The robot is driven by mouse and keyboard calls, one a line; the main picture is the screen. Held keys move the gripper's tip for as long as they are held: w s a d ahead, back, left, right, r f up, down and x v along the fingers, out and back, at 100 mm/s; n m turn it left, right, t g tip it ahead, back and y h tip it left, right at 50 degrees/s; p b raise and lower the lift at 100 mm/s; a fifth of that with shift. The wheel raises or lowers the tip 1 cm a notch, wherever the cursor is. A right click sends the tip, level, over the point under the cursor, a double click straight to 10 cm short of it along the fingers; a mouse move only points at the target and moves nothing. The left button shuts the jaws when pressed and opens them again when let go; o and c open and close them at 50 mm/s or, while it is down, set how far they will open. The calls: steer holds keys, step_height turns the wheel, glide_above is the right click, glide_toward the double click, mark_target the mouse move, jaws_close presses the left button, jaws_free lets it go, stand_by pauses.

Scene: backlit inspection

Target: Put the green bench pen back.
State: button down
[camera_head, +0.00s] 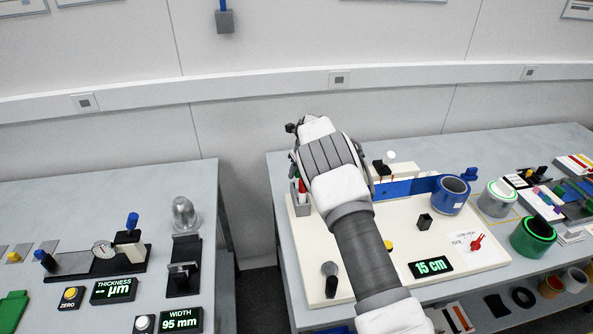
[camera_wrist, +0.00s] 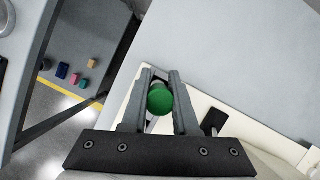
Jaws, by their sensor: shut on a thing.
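In the wrist view my gripper (camera_wrist: 160,76) is shut on the green bench pen (camera_wrist: 160,101), with its round green end facing the camera between the two grey fingers. The rest of the pen is hidden below that end. In the head view my arm covers the gripper's fingers at the left end of the right bench. A grey pen holder (camera_head: 299,207) with a red-and-white pen (camera_head: 302,187) stands just left of my arm, on the white board's back left corner. I cannot tell whether the green pen touches the holder.
A gap with floor separates the right bench from the left bench (camera_head: 150,187). The bench's back left is clear.

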steer(key=shift+f, duration=0.2)
steer(key=c, duration=0.7)
jaws_free()
steer(key=shift+r, duration=0.15)
